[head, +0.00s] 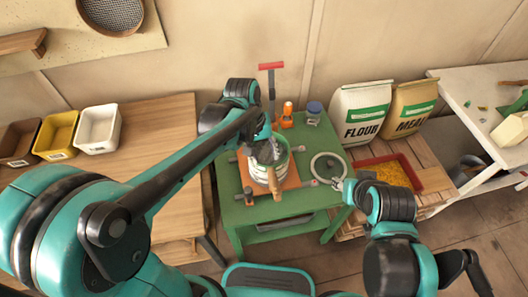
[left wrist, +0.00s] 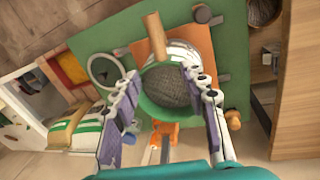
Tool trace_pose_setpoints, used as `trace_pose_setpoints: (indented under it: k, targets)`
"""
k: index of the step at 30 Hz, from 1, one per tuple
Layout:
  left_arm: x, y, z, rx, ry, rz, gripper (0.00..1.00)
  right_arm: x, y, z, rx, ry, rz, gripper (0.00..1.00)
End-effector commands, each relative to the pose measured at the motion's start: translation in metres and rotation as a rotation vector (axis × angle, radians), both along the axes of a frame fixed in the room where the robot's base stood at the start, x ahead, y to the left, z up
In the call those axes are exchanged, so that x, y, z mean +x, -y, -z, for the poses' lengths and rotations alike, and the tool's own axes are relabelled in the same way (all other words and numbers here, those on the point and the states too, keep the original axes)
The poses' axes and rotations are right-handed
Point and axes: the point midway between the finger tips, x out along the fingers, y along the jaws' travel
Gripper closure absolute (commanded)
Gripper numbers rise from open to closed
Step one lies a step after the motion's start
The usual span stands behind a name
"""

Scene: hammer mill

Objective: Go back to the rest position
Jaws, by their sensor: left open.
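My left gripper (head: 264,146) is above the hammer mill (head: 262,173), a pale metal drum with a green rim and a wooden handle (head: 274,186). In the left wrist view my left gripper (left wrist: 160,76) is open, its two fingers apart on either side of the mill's round green rim (left wrist: 150,108) and dark mesh-like opening. Nothing shows held between them. Whether the fingers touch the rim cannot be told. My right gripper (head: 345,187) is by the grey ring-shaped lid (head: 328,167) at the green table's right edge; its fingers are too small to read.
The green table (head: 238,212) bears an orange bottle (head: 287,116) and a blue-lidded jar (head: 314,112). Flour (head: 361,113) and meal (head: 410,107) bags and a red tray (head: 433,178) stand right. Bins, yellow (head: 56,134) and white (head: 98,129), are on the left wooden table (head: 160,130).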

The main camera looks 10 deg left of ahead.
Motion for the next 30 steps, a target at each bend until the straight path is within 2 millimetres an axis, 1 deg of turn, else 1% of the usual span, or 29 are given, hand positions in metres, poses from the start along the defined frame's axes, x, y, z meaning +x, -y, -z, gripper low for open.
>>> trace_pose_setpoints:
  k: [3, 17, 20, 23, 26, 30]
  targets:
    - [0.000, -0.001, -0.003, 0.000, 0.000, 0.000, 0.56, 0.000, 0.000, 0.000, 0.000, 0.000, 0.000, 0.60]
    - [0.000, -0.001, -0.002, 0.000, 0.000, 0.000, 0.56, 0.000, 0.000, 0.000, 0.000, 0.000, 0.000, 0.60]
    - [-0.002, -0.004, -0.005, 0.002, 0.013, 0.000, 0.56, 0.000, 0.000, 0.000, 0.000, 0.000, 0.000, 0.60]
    - [-0.010, -0.015, -0.014, 0.010, 0.057, 0.005, 0.56, 0.000, 0.000, 0.000, 0.000, 0.000, 0.000, 0.60]
    - [-0.023, -0.033, -0.025, 0.026, 0.133, 0.012, 0.56, 0.000, 0.000, 0.000, 0.000, 0.000, 0.000, 0.60]
    - [-0.045, -0.061, -0.039, 0.066, 0.262, 0.031, 0.56, 0.000, 0.000, 0.000, 0.000, 0.000, 0.000, 0.60]
